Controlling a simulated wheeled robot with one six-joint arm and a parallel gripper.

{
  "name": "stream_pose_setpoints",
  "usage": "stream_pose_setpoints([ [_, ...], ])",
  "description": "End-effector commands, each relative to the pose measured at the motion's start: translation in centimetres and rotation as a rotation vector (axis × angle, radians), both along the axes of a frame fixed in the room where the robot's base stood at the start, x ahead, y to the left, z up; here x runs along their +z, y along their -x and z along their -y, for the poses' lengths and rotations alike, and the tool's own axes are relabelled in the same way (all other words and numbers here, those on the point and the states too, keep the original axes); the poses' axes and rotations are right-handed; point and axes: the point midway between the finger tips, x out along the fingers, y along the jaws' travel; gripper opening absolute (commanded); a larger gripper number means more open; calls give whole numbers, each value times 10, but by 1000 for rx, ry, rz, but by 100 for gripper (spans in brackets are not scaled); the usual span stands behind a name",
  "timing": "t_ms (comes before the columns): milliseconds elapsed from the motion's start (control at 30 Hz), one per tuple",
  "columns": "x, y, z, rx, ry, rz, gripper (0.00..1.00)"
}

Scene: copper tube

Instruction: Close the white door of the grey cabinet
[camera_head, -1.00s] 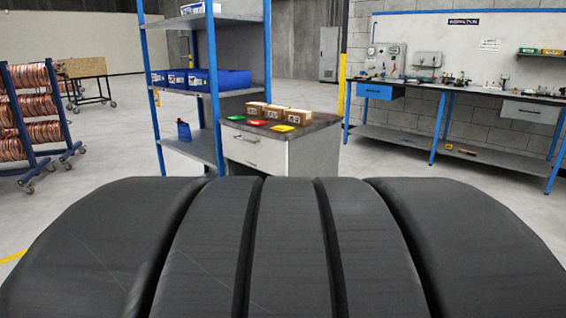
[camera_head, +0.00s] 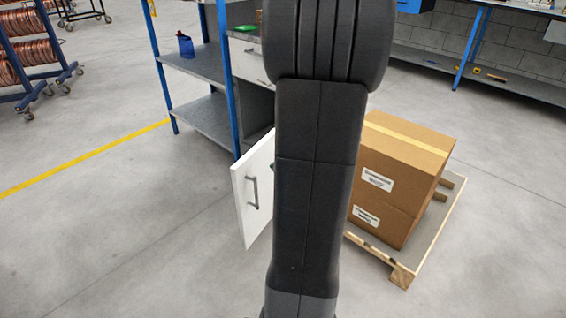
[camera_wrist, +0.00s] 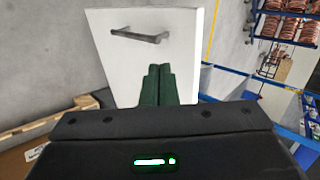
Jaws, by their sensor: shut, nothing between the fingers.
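The grey cabinet (camera_head: 258,105) stands behind my arm in the head view, beside the blue rack. Its white door (camera_head: 264,205) is swung wide open toward me, with its handle side showing. My arm hides the door's right part and much of the cabinet. In the wrist view the door (camera_wrist: 112,60) fills the upper middle, with its grey metal handle (camera_wrist: 140,36) near the top. My gripper (camera_wrist: 158,68) is shut and empty, its dark green fingertips in front of the door's handle face. Whether they touch it cannot be told.
A cardboard box (camera_head: 400,165) on a wooden pallet (camera_head: 402,275) stands right of my arm. A blue-posted rack (camera_head: 208,120) adjoins the cabinet on the left. The floor left of the door is clear, with a yellow line (camera_head: 90,160).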

Motion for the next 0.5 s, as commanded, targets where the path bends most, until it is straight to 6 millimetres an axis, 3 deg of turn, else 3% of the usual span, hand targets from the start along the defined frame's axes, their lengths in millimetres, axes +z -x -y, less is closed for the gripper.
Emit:
stream_pose_setpoints([
  [33, -13, -3, -9, 4, -1, -4, 0],
  [233, -41, -16, -38, 4, 0, -2, 0],
  [500, -38, -30, -67, 3, 1, 0, 0],
])
